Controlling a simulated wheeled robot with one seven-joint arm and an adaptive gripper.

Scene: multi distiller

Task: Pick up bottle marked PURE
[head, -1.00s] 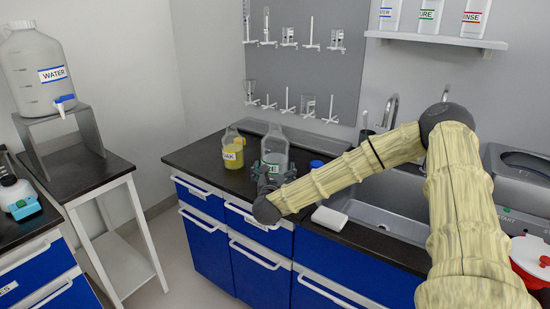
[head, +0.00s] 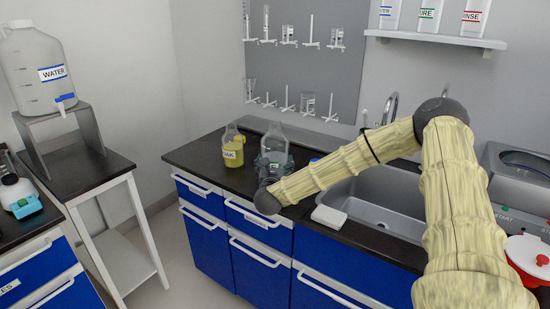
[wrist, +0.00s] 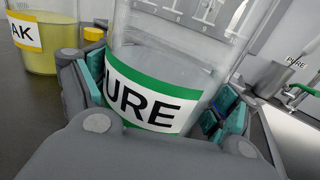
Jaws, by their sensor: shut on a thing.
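The bottle marked PURE (wrist: 165,62) is clear, with a green-edged white label, and fills the middle of the wrist view. In the head view the bottle (head: 274,140) stands near the counter's back left, its label mostly hidden by my gripper. My gripper (head: 273,164) is shut around the bottle. In the wrist view the teal finger pads of my gripper (wrist: 160,112) press on both sides of the label. The bottle looks upright; I cannot tell whether its base is touching the counter.
A jug of yellow liquid (head: 233,151), its label ending in AK, stands close to the left. A sink (head: 375,195) and a white block (head: 329,216) are to the right. A shelf (head: 440,41) above holds white bottles, one with a green label ending in URE. A pegboard (head: 300,75) hangs behind.

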